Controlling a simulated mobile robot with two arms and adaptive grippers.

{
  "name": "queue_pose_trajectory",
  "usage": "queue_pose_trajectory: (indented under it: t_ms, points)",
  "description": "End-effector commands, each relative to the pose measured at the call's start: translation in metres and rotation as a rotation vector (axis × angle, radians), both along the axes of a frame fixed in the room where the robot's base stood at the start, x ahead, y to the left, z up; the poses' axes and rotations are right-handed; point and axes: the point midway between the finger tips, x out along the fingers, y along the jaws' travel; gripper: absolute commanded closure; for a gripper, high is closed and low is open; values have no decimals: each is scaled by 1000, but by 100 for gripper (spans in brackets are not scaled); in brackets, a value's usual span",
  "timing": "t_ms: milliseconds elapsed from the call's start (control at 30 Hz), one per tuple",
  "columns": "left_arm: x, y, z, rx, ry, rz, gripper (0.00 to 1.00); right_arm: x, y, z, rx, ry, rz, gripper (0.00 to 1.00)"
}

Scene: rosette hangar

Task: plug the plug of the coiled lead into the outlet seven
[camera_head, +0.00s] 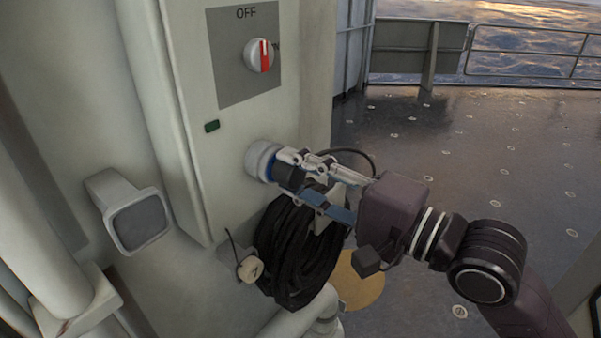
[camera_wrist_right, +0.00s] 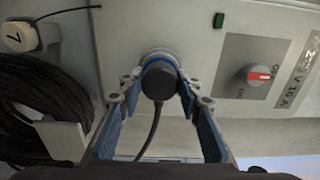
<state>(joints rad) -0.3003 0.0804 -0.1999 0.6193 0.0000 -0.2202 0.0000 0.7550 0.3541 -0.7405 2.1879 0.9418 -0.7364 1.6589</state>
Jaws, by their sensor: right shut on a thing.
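My right gripper (camera_head: 291,172) is shut on the plug, a dark round body with a blue ring. The plug (camera_wrist_right: 158,80) sits between the two fingers in the right wrist view, its cable running down from it. Its front meets the pale round outlet (camera_head: 258,158) on the cabinet face; how deep it sits is hidden. The outlet's collar (camera_wrist_right: 159,53) shows behind the plug in the wrist view. The black coiled lead (camera_head: 290,250) hangs below the outlet. A pale cap marked 7 (camera_wrist_right: 20,37) hangs beside the coil. My left gripper is out of view.
Above the outlet is a rotary switch (camera_head: 259,56) with a red pointer upright toward OFF. A small green indicator (camera_head: 212,126) is on the cabinet (camera_head: 190,100). A grey box-shaped fitting (camera_head: 135,217) juts out at left. Open deck (camera_head: 480,150) lies to the right.

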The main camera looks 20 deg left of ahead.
Motion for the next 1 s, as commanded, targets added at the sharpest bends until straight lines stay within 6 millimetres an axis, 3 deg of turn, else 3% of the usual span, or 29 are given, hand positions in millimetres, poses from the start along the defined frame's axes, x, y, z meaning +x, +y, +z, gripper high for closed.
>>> queue_pose_trajectory:
  t_ms: [267, 300, 467, 767, 1000]
  points:
    - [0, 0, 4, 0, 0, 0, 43, 2, 5, 1, 1, 2, 0, 100]
    - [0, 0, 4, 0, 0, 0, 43, 2, 5, 0, 0, 1, 0, 65]
    - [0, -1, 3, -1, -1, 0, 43, 2, 5, 0, 0, 1, 0, 47]
    - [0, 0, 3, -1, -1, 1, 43, 2, 4, 0, -1, 1, -1, 47]
    - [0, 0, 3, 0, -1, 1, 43, -8, -26, -1, -2, 2, -3, 47]
